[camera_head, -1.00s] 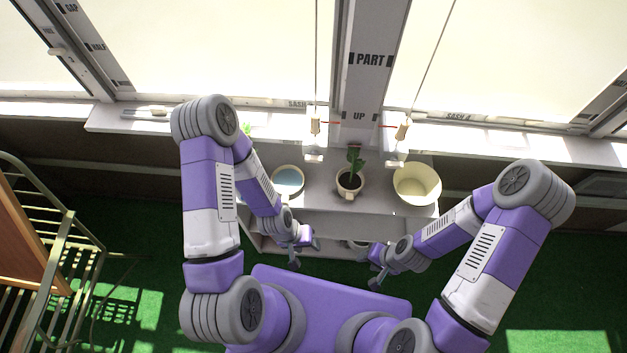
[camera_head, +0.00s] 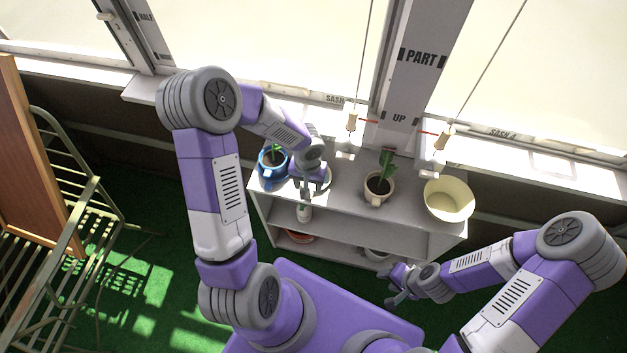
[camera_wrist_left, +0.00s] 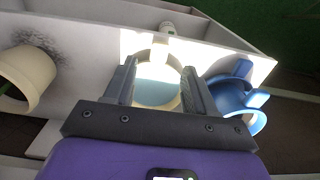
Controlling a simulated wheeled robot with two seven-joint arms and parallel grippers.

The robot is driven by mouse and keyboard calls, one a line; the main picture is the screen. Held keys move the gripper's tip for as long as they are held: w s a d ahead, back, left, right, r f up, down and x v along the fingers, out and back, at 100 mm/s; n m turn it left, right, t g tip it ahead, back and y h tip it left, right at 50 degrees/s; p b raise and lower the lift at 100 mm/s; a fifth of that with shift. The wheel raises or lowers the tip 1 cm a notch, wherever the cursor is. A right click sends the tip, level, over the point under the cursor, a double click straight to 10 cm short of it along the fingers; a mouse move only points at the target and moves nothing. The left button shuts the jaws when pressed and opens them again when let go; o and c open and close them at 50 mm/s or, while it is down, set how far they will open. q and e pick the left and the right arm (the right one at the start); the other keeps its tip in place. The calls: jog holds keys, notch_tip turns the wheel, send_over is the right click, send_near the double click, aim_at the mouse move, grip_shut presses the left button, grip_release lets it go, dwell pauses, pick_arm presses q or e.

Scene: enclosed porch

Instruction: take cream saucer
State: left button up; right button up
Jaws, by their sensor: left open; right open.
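The cream saucer (camera_head: 327,183), a round shallow dish with a pale rim and light blue inside, sits on the shelf top. My left gripper (camera_head: 307,192) is above it and partly hides it in the head view. In the left wrist view the saucer (camera_wrist_left: 158,92) shows between the two open fingers of my left gripper (camera_wrist_left: 160,75). Whether the fingers touch its rim I cannot tell. My right gripper (camera_head: 393,290) is open and empty, in front of the shelf unit at its right.
A blue pot (camera_head: 267,181) with a plant stands close left of the saucer. A potted plant (camera_head: 377,190) and a large cream pot (camera_head: 448,202) stand to the right. A white bottle (camera_head: 304,213) and an orange dish (camera_head: 298,238) are on lower shelves. A metal rack (camera_head: 75,160) stands left.

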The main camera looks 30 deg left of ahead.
pick_arm(q)
notch_tip(320, 180, down, 5)
jog(key=shift+s+d+r+b, duration=0.1)
jog(key=shift+r+b, duration=0.05)
jog(key=shift+b, duration=0.6)
grip_shut()
jog(key=shift+r, duration=0.1)
